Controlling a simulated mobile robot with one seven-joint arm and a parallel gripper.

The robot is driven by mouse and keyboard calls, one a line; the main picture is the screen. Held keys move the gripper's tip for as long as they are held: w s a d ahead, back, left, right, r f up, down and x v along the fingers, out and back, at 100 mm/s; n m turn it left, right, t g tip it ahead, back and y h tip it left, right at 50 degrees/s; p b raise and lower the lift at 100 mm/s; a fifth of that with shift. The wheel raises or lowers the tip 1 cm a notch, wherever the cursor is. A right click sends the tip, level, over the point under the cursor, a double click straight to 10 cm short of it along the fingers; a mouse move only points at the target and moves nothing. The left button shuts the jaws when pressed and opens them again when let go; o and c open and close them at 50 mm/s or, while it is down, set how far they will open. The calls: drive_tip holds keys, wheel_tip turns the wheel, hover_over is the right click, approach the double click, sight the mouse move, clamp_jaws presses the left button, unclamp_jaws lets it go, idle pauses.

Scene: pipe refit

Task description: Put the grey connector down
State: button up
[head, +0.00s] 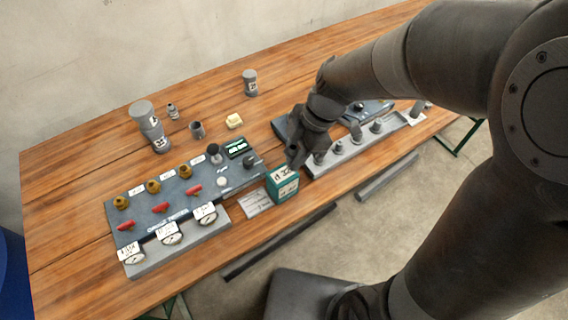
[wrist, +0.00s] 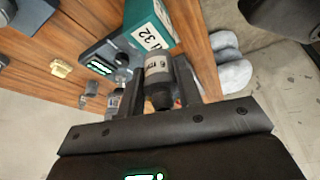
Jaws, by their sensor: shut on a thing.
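The grey connector (wrist: 158,72) is a short grey cylinder with a pale label band and a darker, narrower end. In the wrist view it sits between the two fingers of my gripper (wrist: 160,88), which is shut on it. In the head view my gripper (head: 298,150) is over the front part of the table, just behind and above the green box marked "d 32" (head: 282,186). My gripper mostly hides the connector there. The box also shows beyond the connector in the wrist view (wrist: 148,28). I cannot tell how high the connector is above the table.
A dark panel (head: 150,212) with yellow knobs, red levers and gauges lies at left. A grey rack (head: 343,158) with several fittings is at right. A yellow block (head: 234,121), a grey cup (head: 197,130) and labelled grey cylinders (head: 250,83) stand behind. The back table is mostly clear.

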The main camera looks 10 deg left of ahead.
sight(284, 173)
drive_tip(key=shift+s+a+f, duration=0.1)
drive_tip(key=shift+a+f, duration=0.3)
drive_tip(key=shift+a, duration=0.2)
drive_tip(key=shift+a+f, duration=0.4)
drive_tip(key=shift+a, duration=0.2)
drive_tip(key=shift+f, duration=1.9)
drive_tip(key=shift+f, duration=0.1)
drive_tip(key=o, duration=1)
drive_tip(key=shift+c, duration=0.2)
drive_tip(key=v, duration=1.2)
drive_tip(key=shift+d, duration=0.15)
